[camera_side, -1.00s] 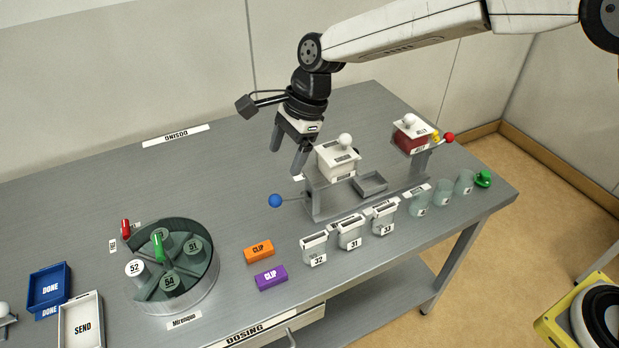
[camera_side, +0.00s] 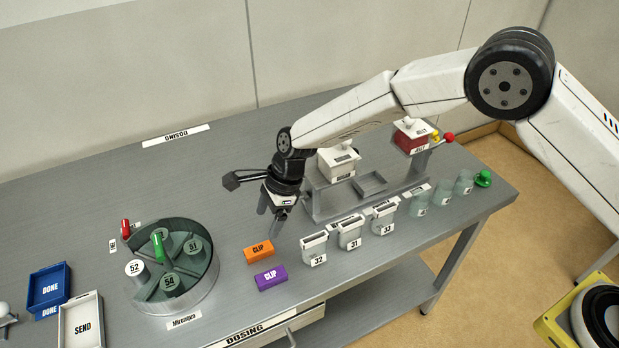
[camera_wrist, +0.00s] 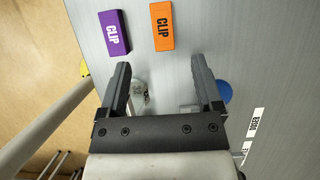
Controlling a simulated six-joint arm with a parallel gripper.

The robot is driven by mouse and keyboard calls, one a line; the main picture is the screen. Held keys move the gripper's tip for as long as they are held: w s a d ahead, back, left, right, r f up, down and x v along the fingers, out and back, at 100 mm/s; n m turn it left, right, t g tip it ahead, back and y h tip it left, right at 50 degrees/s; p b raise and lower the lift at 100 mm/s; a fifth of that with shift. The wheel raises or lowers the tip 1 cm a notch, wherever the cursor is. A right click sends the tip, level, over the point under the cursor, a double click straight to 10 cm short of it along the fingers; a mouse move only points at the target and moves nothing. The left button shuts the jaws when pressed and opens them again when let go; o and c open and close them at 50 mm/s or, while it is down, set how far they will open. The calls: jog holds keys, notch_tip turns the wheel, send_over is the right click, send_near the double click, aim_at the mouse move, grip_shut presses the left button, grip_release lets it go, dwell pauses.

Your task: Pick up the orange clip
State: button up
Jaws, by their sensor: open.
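The orange clip (camera_side: 258,251) is a small block lettered CLIP, lying on the grey table in the side view. In the wrist view the orange clip (camera_wrist: 161,26) lies beyond my fingertips, near the top edge. The purple clip (camera_side: 270,277) lies beside it, nearer the table's front edge; the wrist view shows the purple clip (camera_wrist: 114,33) to its left. My gripper (camera_side: 271,222) is just behind and to the right of the orange clip in the side view, apart from it. In the wrist view my gripper (camera_wrist: 159,72) is open, with nothing between its fingertips.
A round carousel (camera_side: 172,268) with numbered cups stands to the left. Labelled containers 32 (camera_side: 314,248), 31 (camera_side: 349,233) and 33 (camera_side: 383,217) stand to the right. A dispenser stand (camera_side: 318,200) is behind them. The table between carousel and gripper is mostly bare.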

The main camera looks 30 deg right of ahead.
aim_at(259, 249)
jog(key=shift+f, duration=0.8)
jog(key=shift+x, duration=1.3)
jog(key=shift+f, duration=0.1)
jog(key=shift+x, duration=2.55)
jog(key=shift+w, duration=0.15)
grip_shut()
